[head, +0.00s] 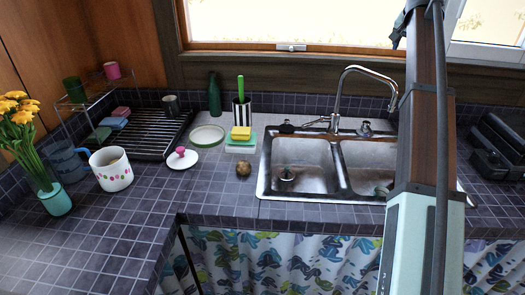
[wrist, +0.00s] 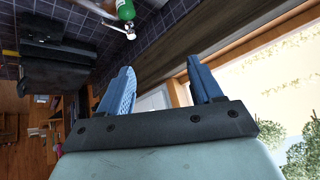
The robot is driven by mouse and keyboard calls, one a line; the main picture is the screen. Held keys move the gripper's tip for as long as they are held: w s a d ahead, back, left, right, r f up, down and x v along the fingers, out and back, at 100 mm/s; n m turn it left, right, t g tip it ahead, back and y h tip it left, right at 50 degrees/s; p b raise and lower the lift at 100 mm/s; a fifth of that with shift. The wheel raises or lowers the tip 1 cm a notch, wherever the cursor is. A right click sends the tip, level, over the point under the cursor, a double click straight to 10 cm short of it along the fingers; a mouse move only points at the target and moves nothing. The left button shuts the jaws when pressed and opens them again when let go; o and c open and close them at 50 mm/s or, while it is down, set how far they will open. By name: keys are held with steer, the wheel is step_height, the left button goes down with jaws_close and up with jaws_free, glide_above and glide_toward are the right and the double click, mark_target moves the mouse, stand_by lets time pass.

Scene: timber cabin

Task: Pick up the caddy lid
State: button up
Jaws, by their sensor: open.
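The lid, which I take to be the caddy lid (head: 183,161), is a small white disc with a pink knob. It lies knob up on the tiled counter, just right of the white dotted pot (head: 110,168), which stands open. My gripper (wrist: 159,66) shows in the wrist view with its two blue fingers apart and nothing between them. It faces the window and wall, and the lid is not in that view. In the head view my arm rises at the right, far from the lid, and the fingers cannot be made out.
A black dish rack (head: 150,138) lies behind the lid. A pale green plate (head: 207,135), a yellow sponge (head: 241,132) and a small brown ball (head: 243,169) are to its right. Farther right is the double sink (head: 302,152). A flower vase (head: 56,199) stands left. The front counter is clear.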

steer(key=a+r+n+y, duration=0.1)
steer(key=a+r, duration=0.1)
steer(key=a, duration=0.8)
steer(key=n+g+y, duration=0.2)
steer(key=n+g, duration=0.3)
steer(key=n, duration=0.4)
glide_above(180, 149)
steer(key=s, duration=0.2)
step_height(180, 149, down, 25)
steer(key=f, duration=0.4)
steer(key=w+f, duration=0.1)
steer(key=f, duration=0.2)
steer(key=shift+d+f, duration=0.1)
steer(key=shift+d, duration=0.15)
steer(key=shift+w+a+f, duration=0.1)
steer(key=shift+w+f, duration=0.1)
steer(key=shift+f, duration=0.65)
steer(key=shift+w+a+f, duration=0.1)
steer(key=shift+w+f, duration=0.05)
steer(key=shift+f, duration=0.75)
steer(key=shift+w+a+f, duration=0.1)
steer(key=shift+w+f, duration=0.1)
steer(key=shift+f, duration=0.65)
steer(key=shift+c, duration=0.3)
